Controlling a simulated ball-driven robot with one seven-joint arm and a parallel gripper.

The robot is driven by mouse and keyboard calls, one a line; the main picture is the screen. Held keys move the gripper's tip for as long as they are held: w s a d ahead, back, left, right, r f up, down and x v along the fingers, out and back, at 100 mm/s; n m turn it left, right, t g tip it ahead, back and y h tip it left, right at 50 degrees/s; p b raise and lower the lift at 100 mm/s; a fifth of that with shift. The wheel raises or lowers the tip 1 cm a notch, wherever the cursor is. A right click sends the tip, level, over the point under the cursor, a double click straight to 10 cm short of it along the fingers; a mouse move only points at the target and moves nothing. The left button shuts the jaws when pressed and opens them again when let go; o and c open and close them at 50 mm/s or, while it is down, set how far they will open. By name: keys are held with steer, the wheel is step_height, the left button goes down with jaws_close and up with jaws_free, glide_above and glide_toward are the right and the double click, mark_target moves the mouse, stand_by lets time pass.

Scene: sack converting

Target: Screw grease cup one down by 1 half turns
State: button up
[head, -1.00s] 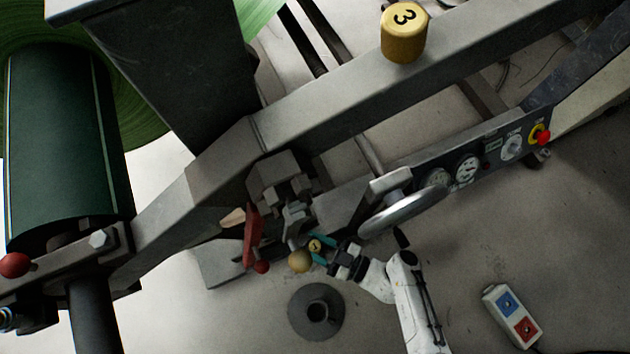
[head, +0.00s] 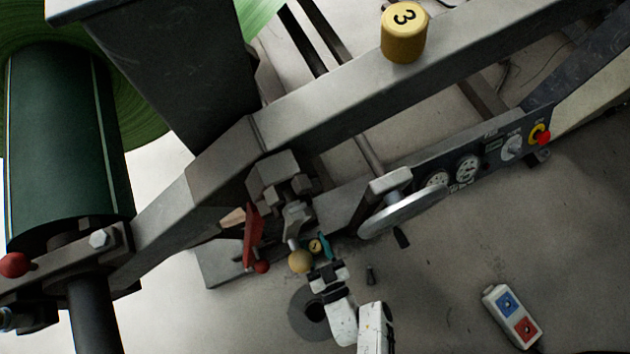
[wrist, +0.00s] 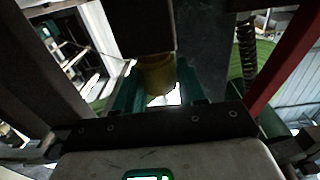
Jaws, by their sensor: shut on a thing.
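Grease cup one (head: 315,246) is a small yellow cup under the machine's grey frame, near the middle of the head view. Its numeral is too small to read surely. My gripper (head: 319,249) has teal fingers on either side of this cup and is shut on it. In the wrist view, the yellow cup (wrist: 157,73) sits between the two teal fingers, beneath a dark block. The fingers hide part of its sides.
A larger yellow cup marked 3 (head: 404,34) stands on the grey beam. A tan ball knob (head: 300,262) and a red lever (head: 252,238) are close left of my gripper. A handwheel (head: 403,212) is to the right. Open floor lies at lower right, with a button pendant (head: 512,316).

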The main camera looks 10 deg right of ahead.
mark_target(314, 253)
steer(key=m+h, duration=0.4)
steer(key=h, duration=0.2)
steer(key=shift+t, duration=0.3)
steer(key=shift+m+g+h, duration=0.7)
steer(key=shift+m+h, duration=1)
steer(key=shift+h, duration=1)
steer(key=shift+h, duration=0.3)
steer(key=o, duration=0.9)
steer(key=v, duration=0.5)
steer(key=shift+s+f, duration=0.1)
steer(key=shift+s, duration=0.3)
steer(key=shift+a+v, duration=0.2)
steer(key=shift+v, duration=0.75)
